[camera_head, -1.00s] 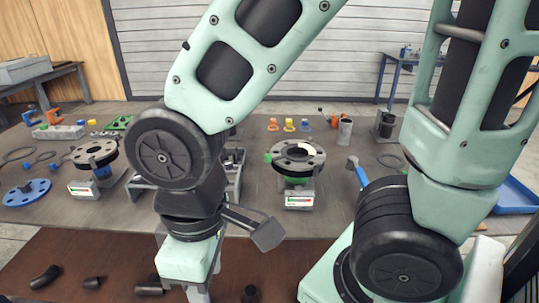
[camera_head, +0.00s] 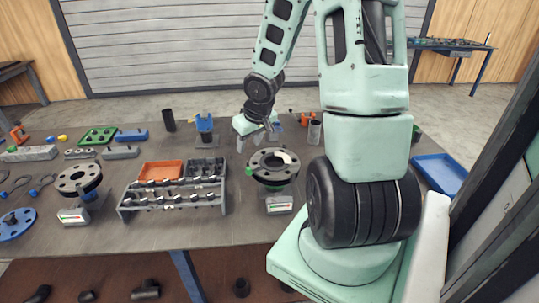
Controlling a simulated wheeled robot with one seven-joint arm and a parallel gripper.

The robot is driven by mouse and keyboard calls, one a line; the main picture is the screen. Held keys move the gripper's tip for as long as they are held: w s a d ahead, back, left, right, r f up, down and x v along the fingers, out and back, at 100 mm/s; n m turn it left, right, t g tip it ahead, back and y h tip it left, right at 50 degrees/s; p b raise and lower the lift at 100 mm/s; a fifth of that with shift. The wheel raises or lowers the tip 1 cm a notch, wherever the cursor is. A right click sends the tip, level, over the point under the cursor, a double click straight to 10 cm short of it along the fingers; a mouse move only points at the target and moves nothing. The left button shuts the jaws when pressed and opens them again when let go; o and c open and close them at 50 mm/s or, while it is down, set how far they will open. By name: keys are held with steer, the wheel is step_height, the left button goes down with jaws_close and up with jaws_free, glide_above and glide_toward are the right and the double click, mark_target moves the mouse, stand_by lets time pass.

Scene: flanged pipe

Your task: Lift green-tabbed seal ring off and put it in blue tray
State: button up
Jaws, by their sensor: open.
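The flanged pipe (camera_head: 284,178) stands on a small labelled stand right of the table's middle. A green tab (camera_head: 249,171) sticks out on its left side, just under the dark top flange; most of the seal ring itself is hidden by the flange. My gripper (camera_head: 258,143) is open and empty, with fingers pointing down, behind and slightly left of the flange in the picture. I cannot tell its exact height above the flange. The blue tray (camera_head: 436,184) lies at the table's right end, beyond my arm, and looks empty.
A grey rack (camera_head: 170,204) with fittings and an orange bin (camera_head: 160,171) stand left of the pipe. A second flanged piece (camera_head: 78,180) is further left. A grey cylinder (camera_head: 314,133) stands behind right. My arm covers the table between pipe and tray.

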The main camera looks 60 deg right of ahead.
steer(key=s+d+m, duration=0.1)
steer(key=d, duration=0.3)
steer(key=b, duration=0.5)
glide_toward(249, 168)
step_height(249, 168, down, 3)
steer(key=shift+w+x, duration=0.25)
steer(key=shift+x, duration=1.2)
steer(key=shift+w+x, duration=0.2)
steer(key=shift+x, duration=1.25)
steer(key=shift+r, duration=0.2)
jaws_close()
